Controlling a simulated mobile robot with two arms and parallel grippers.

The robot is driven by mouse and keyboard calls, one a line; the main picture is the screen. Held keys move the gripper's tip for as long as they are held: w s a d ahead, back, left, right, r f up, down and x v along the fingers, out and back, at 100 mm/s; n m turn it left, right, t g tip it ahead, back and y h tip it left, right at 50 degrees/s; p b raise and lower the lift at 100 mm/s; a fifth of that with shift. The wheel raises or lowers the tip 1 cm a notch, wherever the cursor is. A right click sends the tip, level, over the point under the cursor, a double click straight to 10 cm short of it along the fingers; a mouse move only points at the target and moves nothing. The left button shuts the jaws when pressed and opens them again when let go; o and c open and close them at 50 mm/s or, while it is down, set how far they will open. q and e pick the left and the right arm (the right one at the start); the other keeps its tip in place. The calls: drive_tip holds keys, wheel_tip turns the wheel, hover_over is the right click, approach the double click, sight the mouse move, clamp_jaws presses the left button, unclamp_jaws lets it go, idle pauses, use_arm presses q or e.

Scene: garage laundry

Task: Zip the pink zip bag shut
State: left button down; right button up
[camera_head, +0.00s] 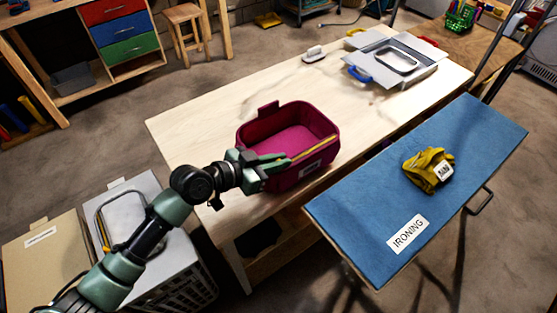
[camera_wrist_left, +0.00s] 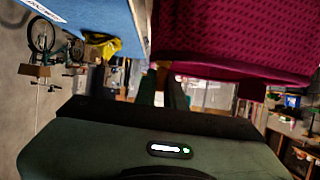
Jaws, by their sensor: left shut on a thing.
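The pink zip bag (camera_head: 289,174) stands upright on the wooden table, with its top open and its inside showing. A yellow zip strip (camera_head: 314,148) runs along the front rim. My left gripper (camera_head: 280,161) is at the front left of this rim, shut on what seems to be the zip pull, largely hidden by the fingers. In the left wrist view the bag's side (camera_wrist_left: 235,40) fills the upper right, and a small tan piece (camera_wrist_left: 160,78) shows by the fingers. My right gripper is not in view.
The wooden table (camera_head: 215,120) is bare left of the bag. A blue ironing board (camera_head: 350,205) with a yellow cloth item (camera_head: 424,168) lies front right. A grey box (camera_head: 410,72) and a white brush-like item (camera_head: 314,54) are at the back. Bins (camera_head: 150,240) stand lower left.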

sight(303, 155)
use_arm(q)
drive_tip(key=w+d, duration=0.1)
drive_tip(key=d, duration=0.1)
drive_tip(key=w+d+b, duration=0.1)
drive_tip(key=d, duration=0.1)
drive_tip(key=w+d+b, duration=0.1)
drive_tip(key=w+d, duration=0.1)
drive_tip(key=shift+w+f, duration=0.1)
drive_tip(key=shift+w+d, duration=0.25)
drive_tip(key=shift+d, duration=0.05)
drive_tip(key=shift+s+a, duration=0.15)
drive_tip(key=shift+a, duration=0.05)
drive_tip(key=shift+d, duration=0.1)
idle(0.4)
drive_tip(key=c, duration=1.5)
unclamp_jaws()
